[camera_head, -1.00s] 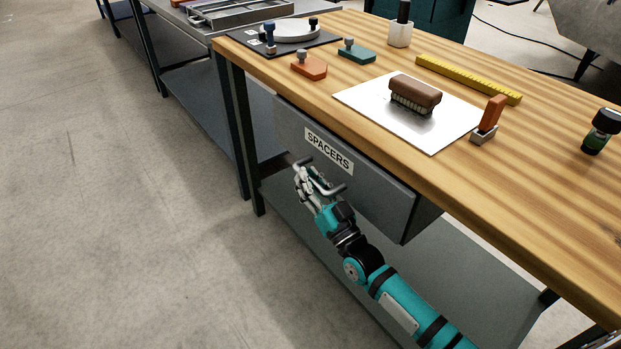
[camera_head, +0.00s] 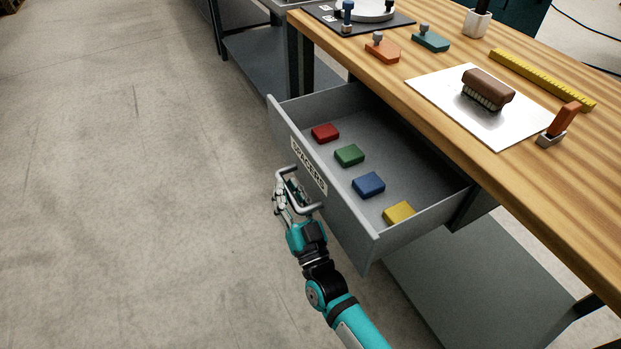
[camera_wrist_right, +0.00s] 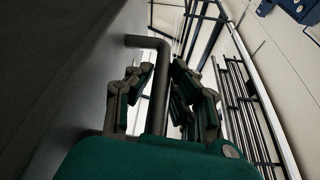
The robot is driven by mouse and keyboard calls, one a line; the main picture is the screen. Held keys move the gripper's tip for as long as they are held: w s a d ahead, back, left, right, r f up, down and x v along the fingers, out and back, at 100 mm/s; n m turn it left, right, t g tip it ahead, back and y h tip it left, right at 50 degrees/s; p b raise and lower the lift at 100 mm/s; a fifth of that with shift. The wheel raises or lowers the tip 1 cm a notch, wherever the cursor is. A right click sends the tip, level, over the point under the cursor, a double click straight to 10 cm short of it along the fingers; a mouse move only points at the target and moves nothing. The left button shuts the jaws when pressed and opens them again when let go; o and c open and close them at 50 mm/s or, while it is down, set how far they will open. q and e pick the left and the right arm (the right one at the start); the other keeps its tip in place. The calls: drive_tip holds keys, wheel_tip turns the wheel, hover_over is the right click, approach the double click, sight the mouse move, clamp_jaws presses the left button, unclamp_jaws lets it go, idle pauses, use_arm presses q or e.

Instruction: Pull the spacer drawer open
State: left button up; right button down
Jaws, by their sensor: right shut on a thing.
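The grey spacer drawer (camera_head: 345,210) stands pulled out from under the wooden bench in the head view, with its inside showing. A red block (camera_head: 325,132), a green block (camera_head: 349,155), a blue block (camera_head: 368,184) and a yellow block (camera_head: 399,214) lie in a row on its floor. The drawer's front carries a "SPACERS" label (camera_head: 309,166) and a bar handle (camera_head: 283,176). My right gripper (camera_head: 288,196) is shut on the handle. In the right wrist view the handle (camera_wrist_right: 158,85) passes between the fingers (camera_wrist_right: 165,90). My left gripper is not in view.
The wooden bench top (camera_head: 455,110) holds a brush (camera_head: 488,88) on a white sheet (camera_head: 440,88), a yellow ruler (camera_head: 540,78), an orange piece (camera_head: 382,48) and a teal piece (camera_head: 430,38). A lower shelf (camera_head: 470,270) lies beneath. The floor (camera_head: 130,200) at left is clear.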

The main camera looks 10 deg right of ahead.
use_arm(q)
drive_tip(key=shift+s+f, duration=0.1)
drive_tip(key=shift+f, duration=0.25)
use_arm(e)
drive_tip(key=shift+s+a, duration=0.3)
drive_tip(key=shift+a, duration=0.45)
drive_tip(key=shift+s+a, duration=0.25)
drive_tip(key=shift+a, duration=0.45)
drive_tip(key=c, duration=1.2)
unclamp_jaws()
drive_tip(key=shift+c, duration=0.2)
drive_tip(key=v, duration=1.2)
